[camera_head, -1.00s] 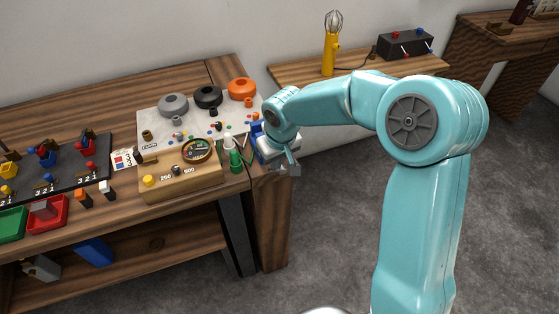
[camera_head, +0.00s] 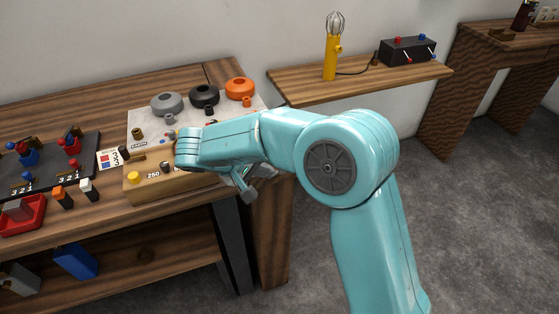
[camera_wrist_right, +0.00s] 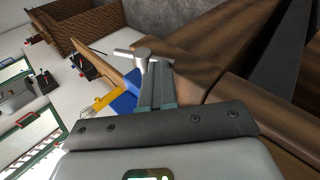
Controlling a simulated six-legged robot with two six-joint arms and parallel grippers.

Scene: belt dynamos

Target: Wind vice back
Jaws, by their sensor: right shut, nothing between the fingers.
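The vice (camera_wrist_right: 125,97) shows only in part, as blue blocks, in the right wrist view. In the head view my right arm hides it at the right end of the bench. A pale grey T-shaped metal piece (camera_wrist_right: 135,53), perhaps the vice handle, lies at the fingertips; I cannot tell whether they touch it. My right gripper (camera_head: 248,190) hangs by the bench's right front corner, its fingers shut and empty. Its narrow fingers also show in the right wrist view (camera_wrist_right: 154,82). My left gripper is out of view.
On the bench, a pale board (camera_head: 140,118) carries grey, black and orange round parts. A wooden box (camera_head: 140,185) stands in front, partly behind my arm. A shelf (camera_head: 365,84) at the back holds a yellow lamp (camera_head: 330,58) and a black box (camera_head: 407,51). Floor right is clear.

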